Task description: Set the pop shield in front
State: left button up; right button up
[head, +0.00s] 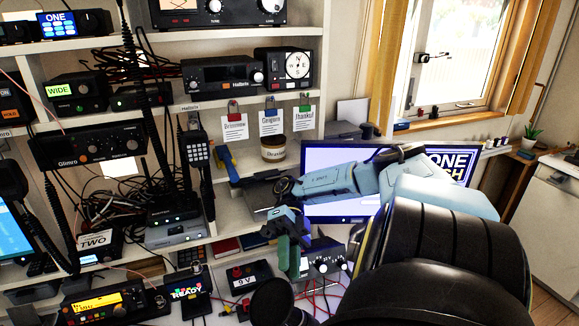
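A dark round disc (272,301), which looks like the pop shield or a microphone head, stands at the bottom middle, below and apart from the gripper. What is behind it is hidden. My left gripper is not in view.
A monitor (455,165) stands behind my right arm. Shelves on the left hold radios and cables. A small meter box (250,281) and loose red wires lie near the disc. A brown jar (273,148) sits on the shelf.

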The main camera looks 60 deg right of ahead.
jog(key=b+v, duration=0.3)
jog(key=v, duration=0.1)
dwell(0.6)
dwell(0.3)
